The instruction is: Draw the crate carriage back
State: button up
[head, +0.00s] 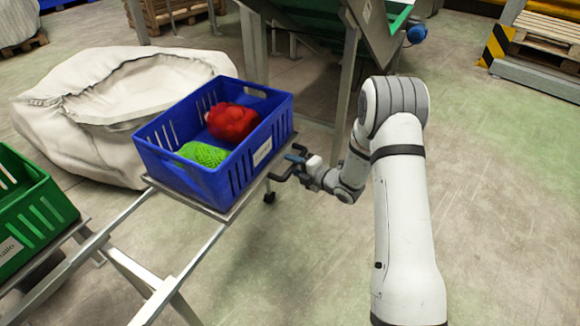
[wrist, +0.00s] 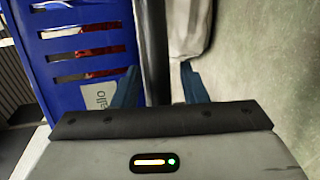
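A blue slatted crate (head: 190,165) with a white label sits on a flat metal carriage (head: 225,213) at the end of a metal rail frame. It holds a red net bundle (head: 232,122) and a green net bundle (head: 204,153). Its slatted side and label also show in the wrist view (wrist: 90,45). A dark handle (head: 279,177) juts from the carriage's right side. My gripper (head: 292,160) is beside that handle. In the wrist view its blue fingers (wrist: 160,88) are apart, with a dark bar (wrist: 153,45) between them and a gap at the right finger.
A green crate (head: 30,215) stands on the left. A large white sack (head: 75,120) lies behind the blue crate. A green machine on metal legs (head: 350,75) stands at the back. The floor (head: 500,210) on the right is clear.

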jog(key=shift+c, duration=0.6)
grip_shut()
